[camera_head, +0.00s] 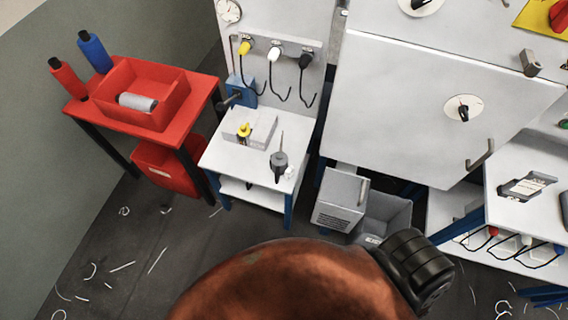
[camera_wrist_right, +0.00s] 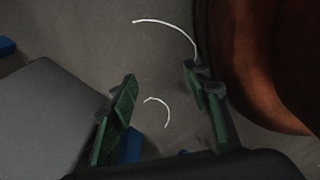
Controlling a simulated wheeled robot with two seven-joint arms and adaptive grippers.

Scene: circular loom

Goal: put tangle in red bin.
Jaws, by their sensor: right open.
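The red bin (camera_head: 168,168) stands on the floor under the red table in the head view, its inside mostly hidden. My right gripper (camera_wrist_right: 160,80) is open in the right wrist view. A curved white strand (camera_wrist_right: 158,108) shows on the floor beyond and between its fingers, and nothing is gripped. My left gripper is not in view.
The white side table (camera_head: 215,155) holds a box and an oil can (camera_head: 279,166). A grey open container (camera_head: 385,213) stands near the machine. White strands litter the floor.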

